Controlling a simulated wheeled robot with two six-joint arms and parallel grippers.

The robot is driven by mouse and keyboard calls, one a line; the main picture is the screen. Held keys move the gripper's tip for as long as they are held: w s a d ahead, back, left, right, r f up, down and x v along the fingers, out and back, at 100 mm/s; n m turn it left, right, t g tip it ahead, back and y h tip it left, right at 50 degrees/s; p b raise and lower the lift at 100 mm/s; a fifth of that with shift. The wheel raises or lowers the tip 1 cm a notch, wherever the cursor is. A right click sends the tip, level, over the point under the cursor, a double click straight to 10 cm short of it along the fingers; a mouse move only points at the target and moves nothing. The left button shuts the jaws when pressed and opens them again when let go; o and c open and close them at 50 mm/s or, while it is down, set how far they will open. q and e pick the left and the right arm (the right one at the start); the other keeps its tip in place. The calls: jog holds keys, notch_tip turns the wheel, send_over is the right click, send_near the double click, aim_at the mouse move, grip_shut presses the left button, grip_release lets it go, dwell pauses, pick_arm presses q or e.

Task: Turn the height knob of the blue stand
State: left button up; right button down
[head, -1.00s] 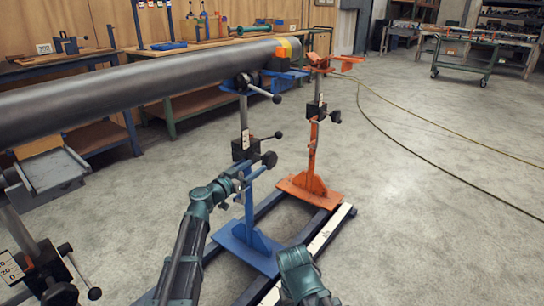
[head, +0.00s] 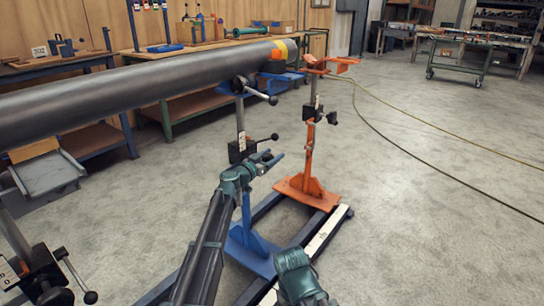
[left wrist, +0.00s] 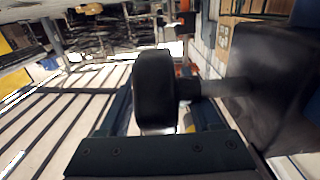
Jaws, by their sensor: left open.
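The blue stand (head: 249,243) stands left of the orange stand, with a black block (head: 237,150) on its column. Its height knob is a thick black disc (left wrist: 153,90) on a short shaft, beside the black block (left wrist: 265,85) in the left wrist view. In the head view the knob (head: 266,155) is mostly hidden by my left gripper. My left gripper (head: 273,161) is open at the knob, its fingers pointing right and slightly up. A dark finger edge (left wrist: 160,155) lies just below the knob in the wrist view. I cannot tell whether it touches. My right gripper is out of view.
A large grey pipe (head: 130,88) lies above, across the stands. The orange stand (head: 304,186) is close on the right. Open concrete floor lies to the right.

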pick_arm(q)
jog(key=shift+c, duration=0.3)
grip_shut()
jog(key=t+h+b, duration=0.1)
jog(key=b, duration=0.2)
jog(key=shift+s, duration=0.1)
jog(key=shift+s+r+t+h+b, duration=0.15)
jog(key=shift+t+h+b, duration=0.15)
jog(key=shift+t+b, duration=0.3)
jog(key=shift+a+r, duration=0.1)
jog(key=shift+r, duration=0.15)
jog(key=shift+o, duration=0.3)
grip_release()
